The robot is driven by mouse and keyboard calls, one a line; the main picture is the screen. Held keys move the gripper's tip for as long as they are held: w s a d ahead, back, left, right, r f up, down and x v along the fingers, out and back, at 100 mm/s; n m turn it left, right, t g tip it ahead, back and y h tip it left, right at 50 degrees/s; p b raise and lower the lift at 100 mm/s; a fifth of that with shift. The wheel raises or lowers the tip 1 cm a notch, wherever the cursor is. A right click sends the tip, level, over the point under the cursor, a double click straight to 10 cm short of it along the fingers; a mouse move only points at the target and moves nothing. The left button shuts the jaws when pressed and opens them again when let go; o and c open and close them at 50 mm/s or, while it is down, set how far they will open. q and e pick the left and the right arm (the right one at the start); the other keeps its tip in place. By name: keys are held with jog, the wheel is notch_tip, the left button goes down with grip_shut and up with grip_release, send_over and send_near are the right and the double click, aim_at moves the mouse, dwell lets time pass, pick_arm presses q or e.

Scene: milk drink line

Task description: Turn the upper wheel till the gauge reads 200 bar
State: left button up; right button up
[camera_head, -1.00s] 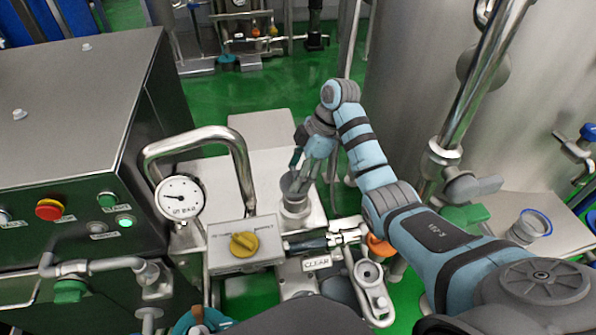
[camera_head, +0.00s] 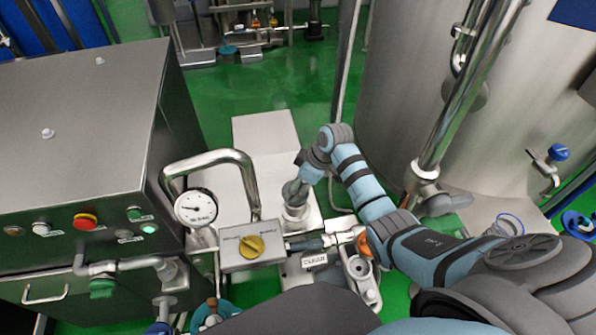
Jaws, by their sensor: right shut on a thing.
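The gauge (camera_head: 196,208) is a round white dial in a steel rim, left of the yellow knob. Its needle points roughly left; the figures are too small to read. The upper wheel (camera_head: 294,191) is a small grey round part on top of a steel fitting beside the white block. My right gripper (camera_head: 298,185) comes down on it from above and is shut on it. The fingers and my wrist hide much of the wheel. My left gripper is not in view.
A yellow selector knob (camera_head: 251,246) sits on a steel box. A bent steel pipe (camera_head: 210,160) arches behind the gauge. A control cabinet (camera_head: 80,120) stands at left, a large tank (camera_head: 440,90) at right. Green floor (camera_head: 270,95) is free at the back.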

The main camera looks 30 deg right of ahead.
jog(key=shift+a+r+m+p, duration=0.1)
jog(key=shift+r+m+p, duration=0.15)
jog(key=shift+m+p, duration=0.8)
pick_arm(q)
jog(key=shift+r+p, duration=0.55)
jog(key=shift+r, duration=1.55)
pick_arm(e)
jog(key=shift+f+m+t+h, duration=0.15)
jog(key=shift+m+t+h, duration=0.15)
jog(key=shift+h, duration=0.1)
jog(key=o, duration=1.1)
jog(key=shift+o, duration=0.2)
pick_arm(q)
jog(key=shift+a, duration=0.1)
pick_arm(e)
jog(key=shift+s, duration=0.1)
jog(key=v, duration=1.2)
